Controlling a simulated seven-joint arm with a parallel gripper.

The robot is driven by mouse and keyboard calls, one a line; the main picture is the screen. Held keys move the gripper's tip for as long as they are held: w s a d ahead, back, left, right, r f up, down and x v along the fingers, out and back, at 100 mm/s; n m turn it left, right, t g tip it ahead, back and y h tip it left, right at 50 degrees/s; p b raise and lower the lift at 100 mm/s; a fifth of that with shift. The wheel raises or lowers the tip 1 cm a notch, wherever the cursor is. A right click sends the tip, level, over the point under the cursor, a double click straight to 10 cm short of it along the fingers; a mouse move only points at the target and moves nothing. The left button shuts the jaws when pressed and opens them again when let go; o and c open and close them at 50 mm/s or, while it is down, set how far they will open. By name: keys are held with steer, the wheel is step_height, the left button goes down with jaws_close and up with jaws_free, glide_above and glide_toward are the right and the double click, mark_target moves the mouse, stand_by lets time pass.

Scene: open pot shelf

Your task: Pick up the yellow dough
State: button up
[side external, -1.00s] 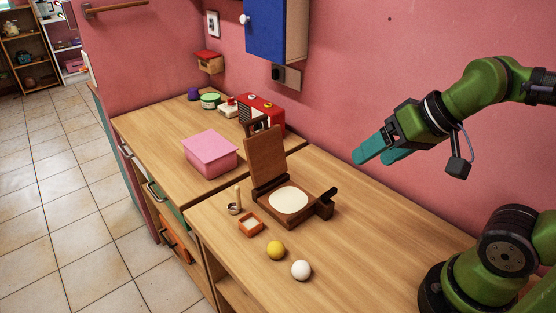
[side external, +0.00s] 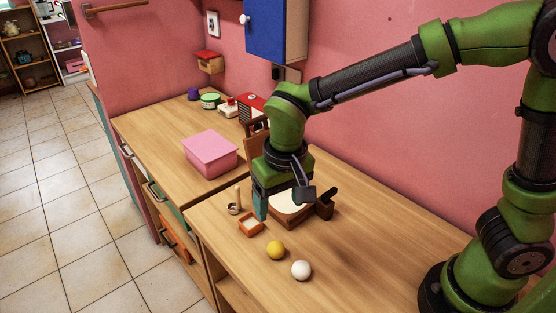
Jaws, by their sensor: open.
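The yellow dough (side external: 276,250) is a small ball lying on the wooden counter near its front edge. A white ball (side external: 301,270) lies just to its right and nearer the camera. My gripper (side external: 266,209) points down above the counter, up and slightly left of the yellow dough and apart from it. Its teal fingers are partly hidden by its own body. It holds nothing that I can see.
A small orange tray (side external: 250,224) and a metal scoop (side external: 235,207) are close on the left. A pink box (side external: 210,153) stands farther back. The counter at right is clear.

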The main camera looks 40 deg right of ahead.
glide_above(276, 250)
steer(key=f, duration=0.9)
steer(key=shift+s+d, duration=0.1)
steer(key=shift+d, duration=0.1)
steer(key=shift+a+f, duration=0.2)
steer(key=shift+f, duration=2.55)
steer(key=shift+c, duration=0.3)
